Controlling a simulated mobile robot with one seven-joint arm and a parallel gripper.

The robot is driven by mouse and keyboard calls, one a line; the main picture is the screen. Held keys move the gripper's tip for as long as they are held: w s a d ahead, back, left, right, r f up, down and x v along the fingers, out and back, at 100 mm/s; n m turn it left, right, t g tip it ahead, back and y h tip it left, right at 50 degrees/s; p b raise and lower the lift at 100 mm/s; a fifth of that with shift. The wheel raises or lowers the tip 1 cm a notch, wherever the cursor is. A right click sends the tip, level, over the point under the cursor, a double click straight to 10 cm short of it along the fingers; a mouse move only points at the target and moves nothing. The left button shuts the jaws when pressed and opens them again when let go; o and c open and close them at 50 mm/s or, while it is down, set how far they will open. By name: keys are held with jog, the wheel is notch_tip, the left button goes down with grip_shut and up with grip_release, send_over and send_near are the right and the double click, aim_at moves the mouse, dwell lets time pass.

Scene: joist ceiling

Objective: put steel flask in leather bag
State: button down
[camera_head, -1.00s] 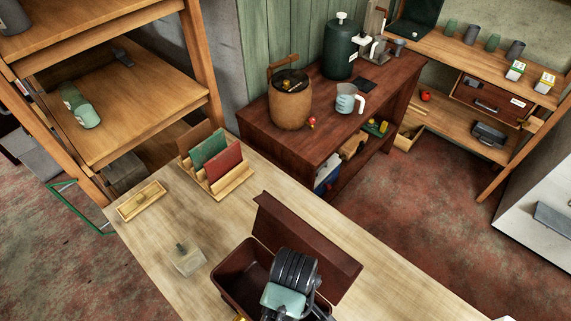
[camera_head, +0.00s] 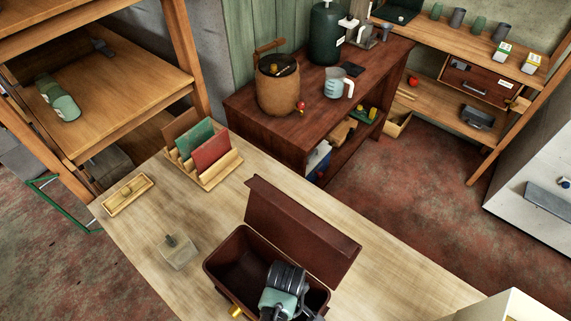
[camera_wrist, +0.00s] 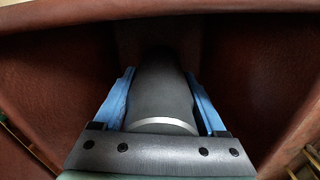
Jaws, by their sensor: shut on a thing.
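The leather bag (camera_head: 228,276) is a dark red-brown open box on the pale wooden table, with its lid (camera_head: 302,232) standing up at the back. My gripper (camera_wrist: 163,100) points down into the bag's opening; in the head view the wrist hides its fingers. In the wrist view its blue fingers are shut on the steel flask (camera_wrist: 160,90), a dark grey cylinder with a pale ring near my palm. The bag's brown walls (camera_wrist: 260,70) surround the flask on both sides. The flask's far end is in shadow, so I cannot tell whether it touches the bottom.
On the table (camera_head: 130,240) are a small clear block (camera_head: 178,252), a wooden tray (camera_head: 128,194) and a rack (camera_head: 215,168) with coloured folders. A dark red cabinet (camera_head: 240,110) with a wooden barrel (camera_head: 278,90) stands behind.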

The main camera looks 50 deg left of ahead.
jog(key=shift+f, duration=0.25)
jog(key=shift+f, duration=0.15)
grip_release()
notch_tip(320, 180, up, 12)
jog(key=shift+r, duration=0.15)
dwell(0.4)
dwell(0.5)
